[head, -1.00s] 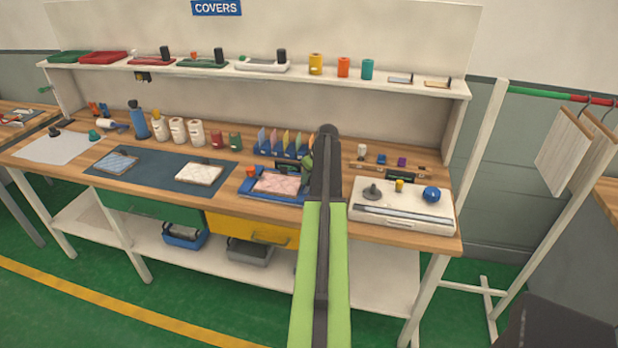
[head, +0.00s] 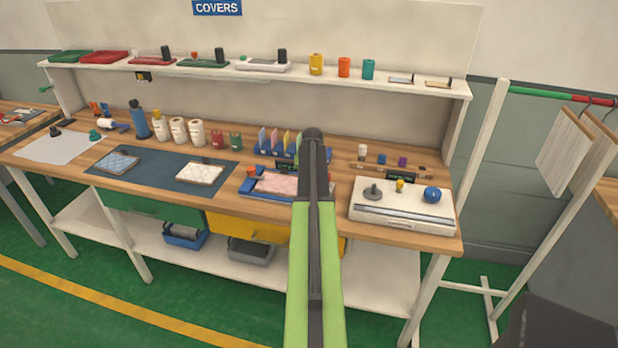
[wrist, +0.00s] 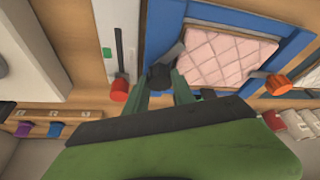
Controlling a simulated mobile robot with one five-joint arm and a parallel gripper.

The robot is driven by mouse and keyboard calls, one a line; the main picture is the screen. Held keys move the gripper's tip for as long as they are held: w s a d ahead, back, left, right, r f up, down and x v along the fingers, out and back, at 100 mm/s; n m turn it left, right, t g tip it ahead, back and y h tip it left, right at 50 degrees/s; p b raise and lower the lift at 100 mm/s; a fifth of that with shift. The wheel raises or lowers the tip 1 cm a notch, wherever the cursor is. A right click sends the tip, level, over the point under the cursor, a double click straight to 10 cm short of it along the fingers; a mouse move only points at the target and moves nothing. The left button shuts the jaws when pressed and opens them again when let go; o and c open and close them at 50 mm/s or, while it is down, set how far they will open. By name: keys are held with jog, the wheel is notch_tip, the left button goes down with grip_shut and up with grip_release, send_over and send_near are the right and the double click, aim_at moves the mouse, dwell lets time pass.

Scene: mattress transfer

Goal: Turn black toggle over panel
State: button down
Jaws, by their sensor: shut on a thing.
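A pink quilted panel (wrist: 215,55) lies in a blue frame (wrist: 160,25) in the wrist view. The black toggle (wrist: 161,75) sits on the frame at the panel's near left corner, with a grey lever reaching toward the panel's edge. My gripper (wrist: 160,84) has its two green fingers on either side of the toggle and is shut on it. An orange toggle (wrist: 277,84) is at the panel's right corner. In the head view my arm hides the gripper, the black toggle and the panel's right part; the pink panel (head: 277,185) shows left of the arm.
A red knob (wrist: 120,89) on a dark strip stands close left of my fingers. A white box (head: 385,215) with knobs and a blue ball (head: 432,194) is right of my arm. Colored upright cards (head: 275,143) stand behind the frame.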

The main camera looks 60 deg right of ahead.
jog(key=m+g, duration=0.1)
jog(key=m, duration=0.1)
jog(key=m+g, duration=0.1)
jog(key=m, duration=0.2)
jog(key=shift+w+m+h, duration=0.2)
jog(key=shift+m+h, duration=0.1)
jog(key=shift+h, duration=0.1)
jog(key=m+g, duration=0.1)
jog(key=m, duration=0.1)
jog(key=m+g, duration=0.1)
jog(key=m, duration=0.2)
jog(key=shift+w+a, duration=0.1)
jog(key=shift+m, duration=0.3)
jog(key=c, duration=1.1)
grip_release()
jog(key=shift+o, duration=0.2)
jog(key=shift+r, duration=0.1)
jog(key=p+v, duration=1.6)
jog(key=v, duration=0.1)
jog(key=shift+w, duration=0.1)
